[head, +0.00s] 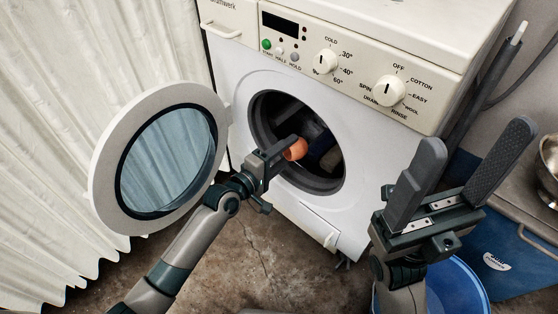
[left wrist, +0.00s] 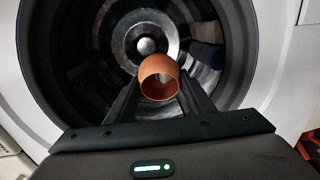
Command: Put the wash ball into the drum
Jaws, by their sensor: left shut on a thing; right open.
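The wash ball (head: 295,150) is orange, and in the left wrist view (left wrist: 158,78) it shows a round opening facing the camera. My left gripper (head: 286,150) is shut on the ball and holds it at the mouth of the drum (head: 270,115). In the left wrist view the drum's dark metal inside (left wrist: 100,35) lies behind the ball. How deep the ball is past the rim I cannot tell. The round door (head: 102,165) stands open to the left. My right gripper (head: 466,170) is open and empty, right of the machine.
Dark cloth (head: 318,142) lies inside the drum. The white washing machine (head: 235,90) has a panel with knobs above the opening. A blue bucket (head: 458,285) and a blue cooler (head: 510,262) stand at the right. A pale curtain (head: 50,120) hangs behind the door.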

